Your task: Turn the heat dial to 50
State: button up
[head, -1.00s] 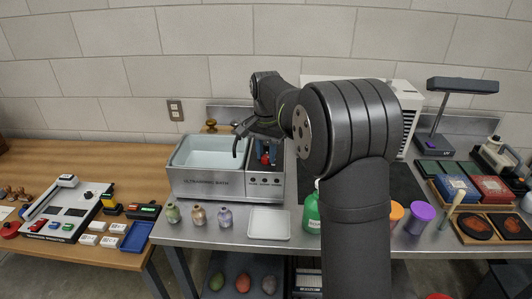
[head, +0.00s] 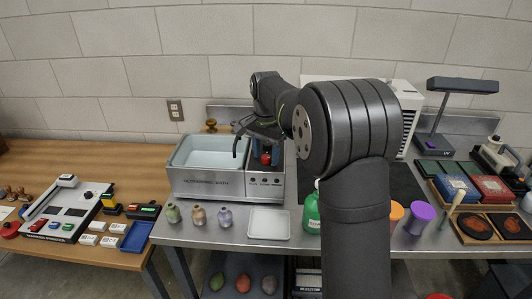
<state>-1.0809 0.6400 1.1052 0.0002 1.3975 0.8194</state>
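The ultrasonic bath (head: 216,184) is a grey metal box on the steel table, with a pale water-filled basin (head: 208,152) at its left. Its front panel carries a few small dark dials (head: 265,180) at the right; their labels and settings are too small to read, so I cannot tell which is the heat dial. My gripper (head: 240,146) hangs over the right part of the bath, above and behind the dials, and is apart from them. Its fingers are small and partly hidden by my arm. A red and blue item (head: 265,157) sits in the recess below my wrist.
Several small bottles (head: 198,215) and a white tray (head: 269,224) stand in front of the bath. A green bottle (head: 311,212) is beside my arm. Orange and purple cups (head: 420,217) are to the right.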

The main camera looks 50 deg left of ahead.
aim_at(266, 157)
notch_tip(266, 157, up, 17)
jog(key=shift+r, duration=0.2)
dwell(0.5)
dwell(0.5)
notch_tip(266, 157, down, 17)
jog(key=shift+f, duration=0.2)
dwell(0.4)
